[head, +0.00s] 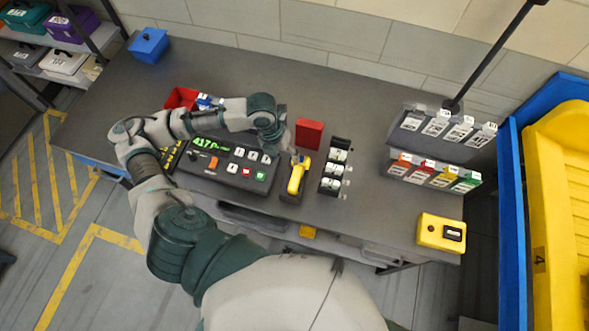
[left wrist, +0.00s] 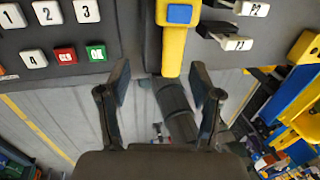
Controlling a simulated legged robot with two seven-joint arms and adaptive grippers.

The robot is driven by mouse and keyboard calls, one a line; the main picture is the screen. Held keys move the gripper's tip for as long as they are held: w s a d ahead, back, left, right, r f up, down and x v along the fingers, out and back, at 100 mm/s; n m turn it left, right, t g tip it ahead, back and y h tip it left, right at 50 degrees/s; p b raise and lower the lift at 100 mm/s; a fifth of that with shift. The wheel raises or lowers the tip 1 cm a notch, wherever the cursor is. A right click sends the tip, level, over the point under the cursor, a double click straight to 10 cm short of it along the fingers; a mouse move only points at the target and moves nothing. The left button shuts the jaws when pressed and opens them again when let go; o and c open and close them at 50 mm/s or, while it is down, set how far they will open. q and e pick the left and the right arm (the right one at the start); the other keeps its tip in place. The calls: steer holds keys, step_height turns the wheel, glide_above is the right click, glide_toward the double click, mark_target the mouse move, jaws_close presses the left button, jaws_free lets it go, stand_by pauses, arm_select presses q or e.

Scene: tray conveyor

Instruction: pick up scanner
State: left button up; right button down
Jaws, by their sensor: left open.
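The yellow scanner (head: 297,175) lies on a dark holder on the grey workbench, just right of the keypad panel. In the left wrist view the scanner (left wrist: 172,48) shows as a yellow handle with a blue patch, at the top just right of centre. My left gripper (left wrist: 160,92) is open and empty, its two fingers apart below the scanner's handle end in that view. In the head view my left gripper (head: 284,143) is by the scanner's far end, partly hidden by my wrist. My right gripper is not in view.
The keypad panel (head: 225,172) with a green display is left of the scanner. A red block (head: 309,134) stands behind it and a black rack (head: 335,168) of white-labelled pieces stands close on its right. A yellow box (head: 441,233) sits at the bench's right end.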

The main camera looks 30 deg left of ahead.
mark_target(297, 171)
arm_select(q)
steer(key=d+f, duration=0.1)
steer(key=f, duration=0.1)
steer(key=d+f, duration=0.2)
steer(key=w+d+f, duration=0.1)
steer(key=f, duration=0.1)
steer(key=shift+w+d, duration=0.1)
steer(key=shift+d, duration=0.25)
steer(key=f, duration=0.2)
steer(key=a+f, duration=0.1)
steer(key=shift+w, duration=0.3)
steer(key=shift+a+f, duration=0.1)
steer(key=shift+a, duration=0.3)
steer(key=shift+d, duration=0.1)
steer(key=shift+c, duration=0.9)
steer(key=shift+d, duration=0.2)
steer(key=c, duration=0.4)
steer(key=shift+s+d, duration=0.15)
steer(key=shift+d, duration=0.15)
jaws_close()
steer(key=shift+d, duration=0.1)
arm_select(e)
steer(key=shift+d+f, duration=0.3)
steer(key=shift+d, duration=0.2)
